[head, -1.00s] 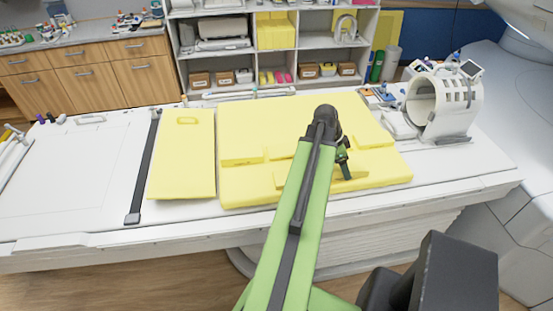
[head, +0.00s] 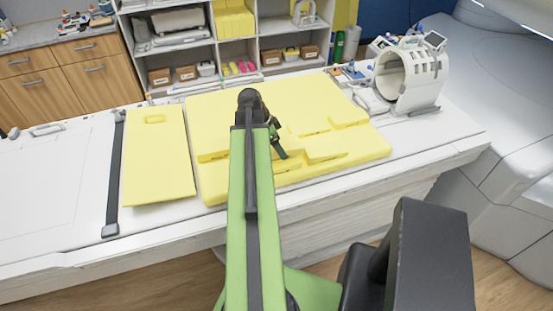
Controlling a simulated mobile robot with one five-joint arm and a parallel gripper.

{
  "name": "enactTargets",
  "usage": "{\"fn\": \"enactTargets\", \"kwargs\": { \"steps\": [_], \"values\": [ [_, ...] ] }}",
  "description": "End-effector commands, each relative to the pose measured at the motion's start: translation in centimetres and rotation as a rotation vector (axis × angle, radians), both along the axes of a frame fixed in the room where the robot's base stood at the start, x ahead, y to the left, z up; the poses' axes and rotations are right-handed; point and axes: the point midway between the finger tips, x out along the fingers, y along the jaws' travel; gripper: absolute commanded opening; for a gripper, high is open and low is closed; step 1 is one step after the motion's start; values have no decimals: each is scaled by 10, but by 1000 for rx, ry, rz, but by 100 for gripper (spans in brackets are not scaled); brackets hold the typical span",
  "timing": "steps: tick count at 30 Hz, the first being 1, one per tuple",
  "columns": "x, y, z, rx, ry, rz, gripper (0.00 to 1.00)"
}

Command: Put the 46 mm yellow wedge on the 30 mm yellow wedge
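Several yellow wedges lie on a large yellow pad on the white table. One wedge (head: 213,146) is left of my arm, one (head: 326,152) is at the front right, and one (head: 350,116) is at the back right. Another yellow block (head: 291,147) is beside my gripper. I cannot tell which are the 46 mm and 30 mm wedges. My dark gripper (head: 279,148) points down over the pad's middle, close to that block. Its fingers are too small to tell whether they are open or touching it. My green arm hides part of the pad and pieces behind it.
The large yellow pad (head: 225,118) bears the wedges. A flat yellow board (head: 158,165) lies to its left, beside a black strap (head: 115,180). A white ring-shaped coil (head: 408,82) stands at the back right. Shelves (head: 230,50) stand behind the table (head: 60,190).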

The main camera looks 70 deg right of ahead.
Motion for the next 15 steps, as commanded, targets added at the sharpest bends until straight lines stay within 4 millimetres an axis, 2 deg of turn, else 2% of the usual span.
{"fn": "enactTargets", "kwargs": {
  "steps": [5, 12, 15],
  "values": [
    [2, 1, -4, 0, 0, 0, 38],
    [2, 1, -44, 0, 0, 1, 38],
    [2, 1, -42, 0, 0, 1, 38]
  ]
}}
